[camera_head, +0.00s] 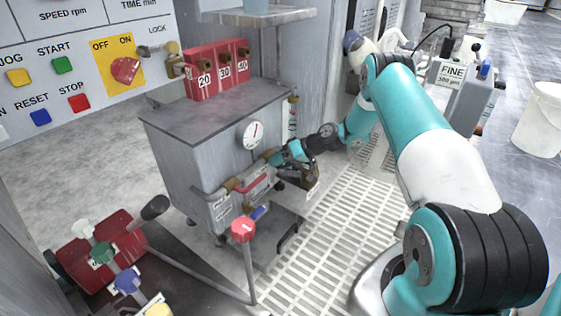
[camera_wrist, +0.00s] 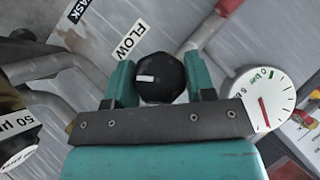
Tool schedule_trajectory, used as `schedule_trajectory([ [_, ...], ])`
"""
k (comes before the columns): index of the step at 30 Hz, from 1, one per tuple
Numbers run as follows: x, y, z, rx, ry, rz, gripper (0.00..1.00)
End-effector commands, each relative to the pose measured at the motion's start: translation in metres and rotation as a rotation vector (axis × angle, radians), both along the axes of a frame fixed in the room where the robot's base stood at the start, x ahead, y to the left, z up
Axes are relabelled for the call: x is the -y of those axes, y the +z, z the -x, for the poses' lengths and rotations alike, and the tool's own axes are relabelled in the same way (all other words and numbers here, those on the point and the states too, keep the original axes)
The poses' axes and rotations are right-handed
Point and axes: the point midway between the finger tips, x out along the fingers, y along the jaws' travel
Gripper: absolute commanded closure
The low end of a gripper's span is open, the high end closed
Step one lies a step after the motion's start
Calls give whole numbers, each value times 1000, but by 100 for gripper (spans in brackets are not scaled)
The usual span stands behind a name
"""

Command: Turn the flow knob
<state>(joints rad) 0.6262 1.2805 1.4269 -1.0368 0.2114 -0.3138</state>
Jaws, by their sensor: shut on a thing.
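The flow knob (camera_wrist: 162,84) is a black faceted knob with a white mark on its face, in the middle of the wrist view. A white FLOW label (camera_wrist: 131,41) is on the grey cabinet beside it. My gripper (camera_wrist: 160,73) has its two teal fingers on either side of the knob and is shut on it. In the head view my gripper (camera_head: 274,157) is at the front of the grey cabinet (camera_head: 185,170), and the knob is hidden there. The white mark lies about level across the wrist view.
A round gauge (camera_head: 253,134) sits on the cabinet close to my gripper; it also shows in the wrist view (camera_wrist: 262,98). Pipes (camera_wrist: 45,68) and a red-handled lever (camera_head: 250,184) are nearby. Red blocks (camera_head: 224,71) stand on the cabinet top. A white grating (camera_head: 335,225) covers the floor.

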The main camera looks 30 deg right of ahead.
Motion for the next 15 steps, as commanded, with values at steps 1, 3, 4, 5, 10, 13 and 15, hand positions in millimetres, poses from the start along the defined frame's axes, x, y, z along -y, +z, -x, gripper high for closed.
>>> schedule_trajectory([
  [1,1,0,0,-1,-3,0,74],
  [3,1,0,0,-1,-3,0,74],
  [4,1,0,0,-1,-3,1,74],
  [5,1,0,0,-1,-3,1,74],
  [10,1,0,0,-1,-2,2,25],
  [13,0,0,0,0,-1,2,25],
  [15,0,0,0,0,-1,2,25],
])
